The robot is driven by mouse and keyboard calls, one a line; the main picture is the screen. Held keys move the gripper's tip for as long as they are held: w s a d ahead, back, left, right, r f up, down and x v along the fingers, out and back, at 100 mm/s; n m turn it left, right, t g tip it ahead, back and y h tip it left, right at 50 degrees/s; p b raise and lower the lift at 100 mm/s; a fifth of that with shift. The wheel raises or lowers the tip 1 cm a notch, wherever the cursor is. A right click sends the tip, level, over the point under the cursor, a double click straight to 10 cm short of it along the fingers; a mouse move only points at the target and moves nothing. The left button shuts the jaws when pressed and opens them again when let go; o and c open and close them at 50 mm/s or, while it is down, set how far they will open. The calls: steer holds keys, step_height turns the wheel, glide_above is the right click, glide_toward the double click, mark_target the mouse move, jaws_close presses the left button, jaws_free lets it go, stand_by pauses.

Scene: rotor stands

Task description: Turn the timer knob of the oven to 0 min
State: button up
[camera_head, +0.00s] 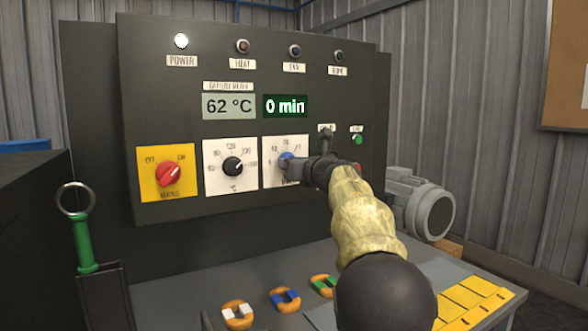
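The oven's control panel (225,128) fills the middle of the head view. The timer knob (286,160) is blue and sits on a white dial plate (275,146), the third plate from the left. The green timer display (285,106) above it reads "0 min". My gripper (293,166) is at the timer knob, coming from the right, with a finger touching or very near it. The gripper and arm hide the right and lower part of the dial. I cannot tell whether the fingers are closed on the knob.
A red knob (168,173) on yellow and a black temperature knob (233,167) sit left of the timer. The temperature display (229,106) reads 62 °C. A green button (358,139) is to the right. Ring-shaped parts (285,299) lie on the bench below. A green-handled tool (82,240) stands at left.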

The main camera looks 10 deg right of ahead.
stand_by(0.4)
steer(key=o, duration=1)
steer(key=shift+f, duration=0.1)
steer(key=b+v, duration=0.2)
steer(key=v, duration=1.5)
steer(key=shift+b, duration=0.3)
steer(key=shift+s+d, duration=0.1)
steer(key=shift+s, duration=0.05)
